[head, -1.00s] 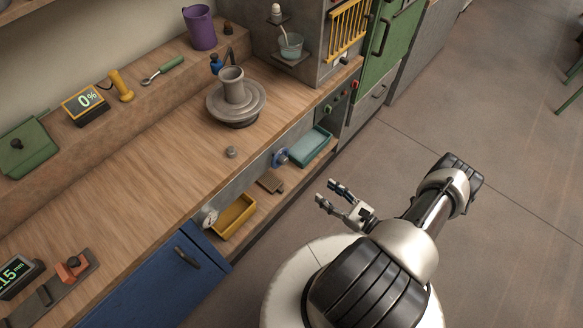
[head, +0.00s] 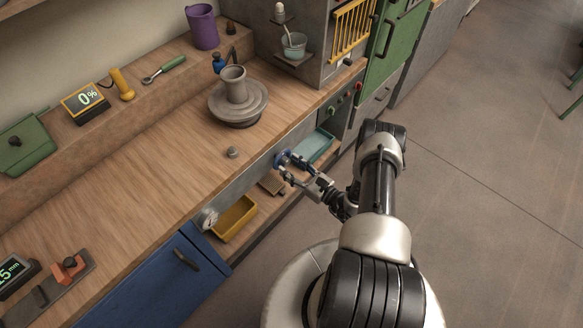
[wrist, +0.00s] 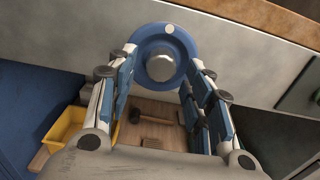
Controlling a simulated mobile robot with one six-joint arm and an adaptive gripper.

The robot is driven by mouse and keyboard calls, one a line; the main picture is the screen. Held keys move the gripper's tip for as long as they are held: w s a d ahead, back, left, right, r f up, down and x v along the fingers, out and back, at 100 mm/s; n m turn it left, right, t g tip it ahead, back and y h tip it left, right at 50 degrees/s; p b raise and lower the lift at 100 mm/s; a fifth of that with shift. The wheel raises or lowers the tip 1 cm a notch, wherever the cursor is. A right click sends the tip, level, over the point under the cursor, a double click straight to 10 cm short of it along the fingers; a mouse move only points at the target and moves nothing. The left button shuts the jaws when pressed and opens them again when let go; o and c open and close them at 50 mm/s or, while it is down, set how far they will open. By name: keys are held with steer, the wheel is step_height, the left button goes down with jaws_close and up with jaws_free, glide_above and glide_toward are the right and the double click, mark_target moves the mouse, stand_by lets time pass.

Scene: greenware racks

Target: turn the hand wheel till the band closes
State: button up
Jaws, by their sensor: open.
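The blue hand wheel (head: 280,159) is on the front panel of the bench. In the wrist view the hand wheel (wrist: 139,44) has a grey hub and a pale dot near the top of its rim. My gripper (head: 285,168) is at the wheel, pointing at its face. In the wrist view the fingers of my gripper (wrist: 163,68) are spread, one on each side of the wheel's lower part. I cannot tell whether they touch the rim. A round white dial (head: 207,219) sits on the same panel, to the left; its face is too small to read. I cannot make out a band.
A grey pot (head: 233,87) stands on a turntable on the bench above. A blue cabinet (head: 160,285) is at lower left.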

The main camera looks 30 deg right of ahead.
steer(key=shift+w+a, duration=0.1)
steer(key=shift+w, duration=0.1)
steer(key=shift+c, duration=0.6)
steer(key=c, duration=0.9)
